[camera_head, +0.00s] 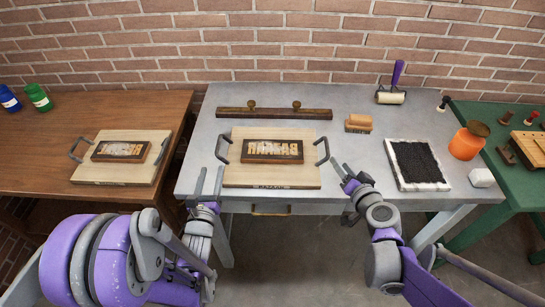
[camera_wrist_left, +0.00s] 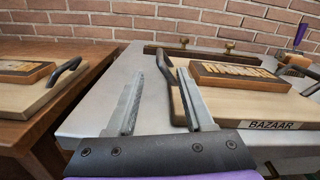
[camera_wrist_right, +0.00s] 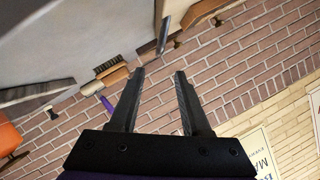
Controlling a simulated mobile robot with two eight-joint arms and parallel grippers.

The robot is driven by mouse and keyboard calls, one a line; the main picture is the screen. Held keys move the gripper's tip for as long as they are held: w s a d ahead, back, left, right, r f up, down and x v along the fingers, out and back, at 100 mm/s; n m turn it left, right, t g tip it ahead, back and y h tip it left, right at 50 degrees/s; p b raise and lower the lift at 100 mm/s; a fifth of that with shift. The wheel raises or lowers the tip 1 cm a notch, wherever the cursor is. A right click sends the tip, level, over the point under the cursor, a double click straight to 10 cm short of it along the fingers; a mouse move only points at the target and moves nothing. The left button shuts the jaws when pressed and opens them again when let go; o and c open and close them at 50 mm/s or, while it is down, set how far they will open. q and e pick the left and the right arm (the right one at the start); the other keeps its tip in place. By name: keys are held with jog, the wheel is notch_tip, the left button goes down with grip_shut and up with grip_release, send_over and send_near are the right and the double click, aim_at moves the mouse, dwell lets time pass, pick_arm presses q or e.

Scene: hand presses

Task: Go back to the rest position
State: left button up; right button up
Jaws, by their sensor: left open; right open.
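My left gripper (camera_head: 208,184) is open and empty in the head view, by the front left edge of the grey table (camera_head: 200,165). My right gripper (camera_head: 343,170) is open and empty, off the board's right handle (camera_head: 322,152). In the right wrist view its spread fingers (camera_wrist_right: 160,85) hold nothing. The board (camera_head: 240,179) lies flat on the grey table with a framed type block (camera_head: 272,151) on it. I cannot tell the exact gap between right gripper and handle.
A similar board (camera_head: 90,173) lies on the brown table at left. A long bar (camera_head: 274,114), a brush (camera_head: 358,123), a roller (camera_head: 391,96) and a black inked pad (camera_head: 415,163) are on the grey table. An orange jar (camera_head: 464,145) stands at right.

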jog(key=shift+s+r, duration=0.15)
jog(key=shift+s, duration=0.2)
dwell(0.3)
